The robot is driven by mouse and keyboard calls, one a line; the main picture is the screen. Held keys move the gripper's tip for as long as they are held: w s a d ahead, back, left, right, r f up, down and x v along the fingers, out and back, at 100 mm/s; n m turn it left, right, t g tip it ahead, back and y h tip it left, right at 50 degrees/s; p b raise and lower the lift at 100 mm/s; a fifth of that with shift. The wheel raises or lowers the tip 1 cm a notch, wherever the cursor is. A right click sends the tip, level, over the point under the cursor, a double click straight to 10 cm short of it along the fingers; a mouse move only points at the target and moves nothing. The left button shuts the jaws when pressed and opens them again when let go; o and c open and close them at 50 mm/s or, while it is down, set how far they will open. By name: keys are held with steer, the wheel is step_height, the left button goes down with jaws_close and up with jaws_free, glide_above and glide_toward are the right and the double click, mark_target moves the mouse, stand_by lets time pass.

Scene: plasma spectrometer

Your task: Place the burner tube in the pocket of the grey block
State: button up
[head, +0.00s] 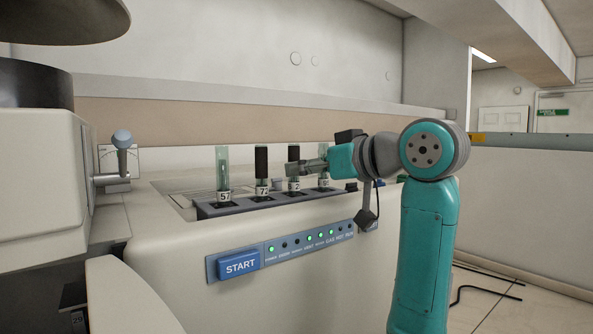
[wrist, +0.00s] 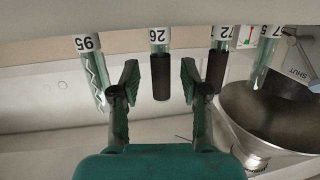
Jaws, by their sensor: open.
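Several upright tubes stand in a row in the long grey block (head: 213,210) on the machine's front ledge. Two are clear greenish glass: the tube marked 57 (head: 222,165) and the tube marked 95 (wrist: 93,72), which shows a coil inside. Two have black upper ends: the tube marked 72 (head: 261,162) and the tube marked 26 (wrist: 161,78). I cannot tell which is the burner tube. My gripper (wrist: 157,85) is open, its fingers either side of the black end of tube 26 with gaps visible. In the head view my gripper (head: 294,168) is at that tube and partly hides the row.
A blue START button (head: 239,264) and a panel of lights (head: 308,239) lie below the block. A lever with a round knob (head: 122,139) stands at left. A large round vessel (wrist: 265,115) is at right in the wrist view.

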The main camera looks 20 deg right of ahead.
steer(key=v, duration=0.8)
steer(key=shift+s+d, duration=0.15)
steer(key=shift+s, duration=0.2)
